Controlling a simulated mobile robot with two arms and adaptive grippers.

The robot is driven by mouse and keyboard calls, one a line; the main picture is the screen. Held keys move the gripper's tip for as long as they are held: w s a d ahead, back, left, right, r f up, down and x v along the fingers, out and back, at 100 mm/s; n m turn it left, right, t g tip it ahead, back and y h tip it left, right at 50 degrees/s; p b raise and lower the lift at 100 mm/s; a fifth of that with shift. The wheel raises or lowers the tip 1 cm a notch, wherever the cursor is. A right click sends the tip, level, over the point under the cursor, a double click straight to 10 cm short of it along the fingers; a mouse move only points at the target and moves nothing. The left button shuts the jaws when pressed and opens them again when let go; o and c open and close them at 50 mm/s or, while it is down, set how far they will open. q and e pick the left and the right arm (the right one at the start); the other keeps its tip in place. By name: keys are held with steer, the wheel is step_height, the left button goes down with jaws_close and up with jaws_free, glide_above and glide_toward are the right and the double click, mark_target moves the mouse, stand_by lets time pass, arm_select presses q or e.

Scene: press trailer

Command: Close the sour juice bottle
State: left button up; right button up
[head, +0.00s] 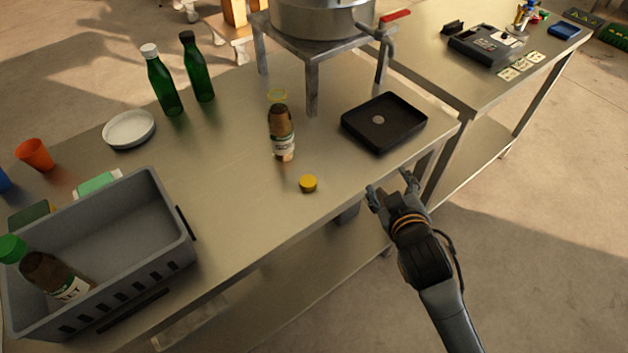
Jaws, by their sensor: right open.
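A brown juice bottle (281,131) with a white label stands upright near the middle of the metal table. A yellow ring shows at its top, and no cap covers it. The label is too small to read. A yellow cap (308,183) lies on the table in front of the bottle, slightly to its right. My right gripper (390,187) is open and empty by the table's front edge, to the right of the cap and apart from it. My left gripper is not in view.
A grey crate (181,222) at the left holds a green-capped brown bottle (52,275). A black tray (384,121) lies right of the juice bottle. Behind are two green bottles (162,82), a white plate (129,129) and a steel press with a tap (378,34).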

steer(key=w+a+r+n+t+y, duration=0.2)
steer(key=a+r+n+t+y, duration=0.15)
steer(key=r, duration=0.55)
steer(key=w+a+r+n+t+y, duration=0.25)
steer(key=a+r+n, duration=0.2)
steer(key=r, duration=0.45)
steer(key=s+a+r+n+g+y, duration=0.2)
steer(key=a+r+n+g+y, duration=0.1)
steer(key=a+r+n+y, duration=0.75)
steer(key=s+a+f+n+g+y, duration=0.3)
steer(key=s+a+n+g+y, duration=0.3)
steer(key=n+g, duration=0.85)
step_height(320, 180, down, 10)
steer(key=r+n+g+h, duration=0.1)
steer(key=n+g+h, duration=0.2)
steer(key=n+h, duration=0.7)
steer(key=w+d+f+n+t+h, duration=0.1)
steer(key=w+d+f+h, duration=0.1)
steer(key=d, duration=0.5)
steer(key=w+d+f+n+t+h, duration=0.1)
steer(key=w+d+f+h, duration=0.2)
steer(key=w+d+h, duration=0.2)
steer(key=shift+w+d+f+h, duration=0.3)
steer(key=shift+d+h, duration=0.35)
steer(key=shift+d, duration=0.35)
steer(key=shift+f+n, duration=0.1)
steer(key=shift+n, duration=0.2)
